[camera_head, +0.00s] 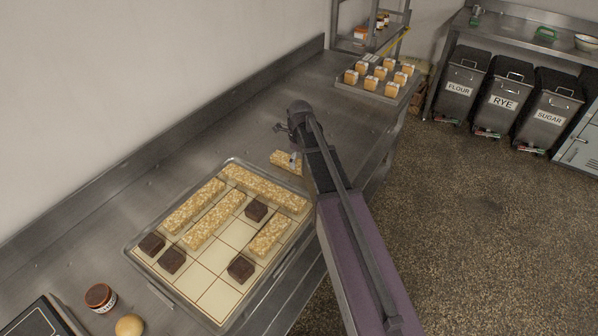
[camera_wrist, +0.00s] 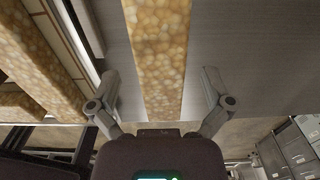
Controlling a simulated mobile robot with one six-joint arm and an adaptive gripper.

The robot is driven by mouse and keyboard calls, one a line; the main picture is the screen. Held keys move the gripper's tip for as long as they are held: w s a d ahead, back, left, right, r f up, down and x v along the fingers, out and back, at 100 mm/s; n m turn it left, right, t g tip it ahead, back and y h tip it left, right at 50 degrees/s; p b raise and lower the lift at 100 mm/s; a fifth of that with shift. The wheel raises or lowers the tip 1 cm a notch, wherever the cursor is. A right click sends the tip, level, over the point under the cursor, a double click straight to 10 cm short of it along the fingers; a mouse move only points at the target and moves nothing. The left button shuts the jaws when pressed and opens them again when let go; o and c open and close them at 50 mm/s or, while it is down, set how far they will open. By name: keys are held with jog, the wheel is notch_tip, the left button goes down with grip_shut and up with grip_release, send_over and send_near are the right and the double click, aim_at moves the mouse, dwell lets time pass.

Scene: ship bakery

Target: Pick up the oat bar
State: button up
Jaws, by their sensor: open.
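A loose oat bar (camera_head: 286,161) lies on the steel counter just beyond the tray, its right part hidden behind my arm. In the wrist view a long, grainy golden oat bar (camera_wrist: 158,40) runs up the middle of the picture. My gripper (camera_wrist: 160,74) is open, with one finger on each side of this bar. A gap shows between each finger and the bar, so nothing is held. In the head view my gripper is largely hidden by my arm. I cannot tell how high the fingertips are above the counter.
The tray (camera_head: 146,268) holds more oat bars (camera_head: 214,219) and several dark brown blocks (camera_head: 241,268). In the wrist view bars lie close at left (camera_wrist: 42,55). A jar (camera_head: 100,297) and a round bun (camera_head: 130,325) stand near front. Small orange-and-white blocks (camera_head: 372,83) stand at the far end.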

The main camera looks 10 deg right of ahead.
aim_at(300, 164)
jog(key=shift+f+b, duration=1.05)
jog(key=shift+f, duration=0.3)
jog(key=c, duration=1.2)
jog(key=shift+r, duration=0.25)
jog(key=shift+c, duration=0.2)
notch_tip(300, 164, up, 10)
jog(key=p, duration=1)
jog(key=shift+f, duration=0.25)
